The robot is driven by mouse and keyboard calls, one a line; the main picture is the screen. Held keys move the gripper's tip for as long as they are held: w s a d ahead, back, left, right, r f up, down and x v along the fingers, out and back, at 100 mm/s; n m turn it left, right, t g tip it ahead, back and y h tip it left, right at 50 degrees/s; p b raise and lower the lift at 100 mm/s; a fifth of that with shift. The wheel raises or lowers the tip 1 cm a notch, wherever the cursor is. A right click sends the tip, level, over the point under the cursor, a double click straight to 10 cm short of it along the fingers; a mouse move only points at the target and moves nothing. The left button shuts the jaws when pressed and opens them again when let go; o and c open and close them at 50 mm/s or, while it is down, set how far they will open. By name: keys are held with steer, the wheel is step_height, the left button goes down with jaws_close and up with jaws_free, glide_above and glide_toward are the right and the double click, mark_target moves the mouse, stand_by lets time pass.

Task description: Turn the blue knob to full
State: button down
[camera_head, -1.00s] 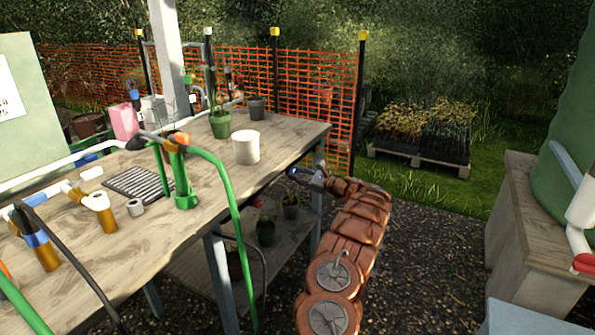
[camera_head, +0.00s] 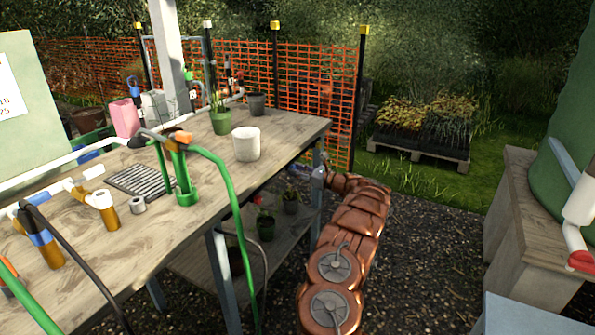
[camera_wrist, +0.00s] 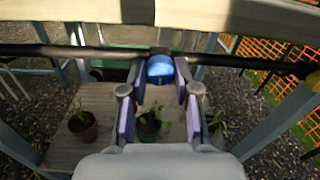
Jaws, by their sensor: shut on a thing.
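The blue knob (camera_wrist: 160,68) sits on a dark horizontal pipe in the wrist view. The two fingers of my gripper (camera_wrist: 161,82) are on either side of it, shut on it. The knob's far side and any marking for its setting cannot be made out. In the head view my copper-coloured arm reaches to the right end of the workbench (camera_head: 262,170), and its end is near the bench edge. The knob is not clear there.
Potted plants (camera_wrist: 82,126) stand on a lower shelf (camera_wrist: 104,98) below my gripper. A bench leg (camera_head: 222,275) stands left of my arm. A green hose (camera_head: 240,230) hangs off the bench front. Gravel ground lies open to the right of my arm.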

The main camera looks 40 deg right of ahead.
steer(key=c, duration=0.9)
jaws_free()
steer(key=shift+o, duration=0.2)
steer(key=v, duration=1.2)
steer(key=shift+f, duration=0.1)
